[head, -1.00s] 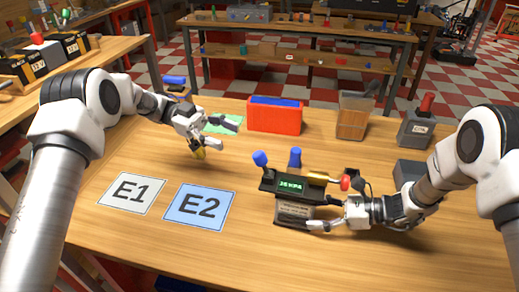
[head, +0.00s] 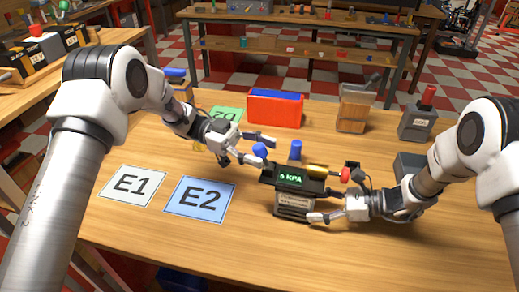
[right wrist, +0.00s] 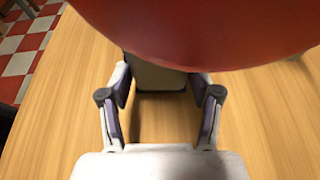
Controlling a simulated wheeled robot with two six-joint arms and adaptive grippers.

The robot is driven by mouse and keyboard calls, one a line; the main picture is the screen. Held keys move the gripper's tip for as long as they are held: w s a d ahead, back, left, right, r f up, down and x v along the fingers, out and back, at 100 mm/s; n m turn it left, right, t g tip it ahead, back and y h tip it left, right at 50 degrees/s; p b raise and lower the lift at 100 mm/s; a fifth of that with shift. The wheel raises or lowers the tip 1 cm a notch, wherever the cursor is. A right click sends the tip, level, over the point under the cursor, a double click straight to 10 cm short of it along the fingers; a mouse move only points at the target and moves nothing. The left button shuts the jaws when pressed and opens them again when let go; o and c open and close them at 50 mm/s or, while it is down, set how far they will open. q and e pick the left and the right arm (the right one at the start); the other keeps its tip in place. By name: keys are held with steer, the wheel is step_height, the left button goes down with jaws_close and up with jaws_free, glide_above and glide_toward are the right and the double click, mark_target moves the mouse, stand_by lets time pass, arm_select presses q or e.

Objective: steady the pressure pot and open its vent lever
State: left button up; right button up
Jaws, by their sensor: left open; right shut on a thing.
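The pressure pot (head: 293,201) stands upright on the table in the head view, a dark-topped unit with a grey body. Its green display (head: 290,178) reads 5 KPA. A blue-knobbed lever (head: 260,149) rises at its left end, and a second blue knob (head: 295,148) stands behind the top. I cannot tell which is the vent lever. My left gripper (head: 259,151) is open, its fingers around or beside the left blue knob. My right gripper (head: 322,206) is shut on the pot's lower body from the right. The right wrist view shows its fingers either side of a grey block (right wrist: 158,78).
A red knob (head: 345,174) sits at the pot's right end and fills the top of the right wrist view (right wrist: 200,30).

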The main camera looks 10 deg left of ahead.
mark_target(254, 146)
arm_select(q)
jaws_close()
steer(key=shift+a+f+g+h, duration=0.3)
steer(key=shift+h, duration=0.5)
steer(key=shift+a+m+h, duration=0.3)
steer(key=shift+m+h, duration=0.1)
steer(key=shift+h, duration=0.1)
jaws_free()
step_height(254, 146, up, 10)
steer(key=shift+f, duration=0.1)
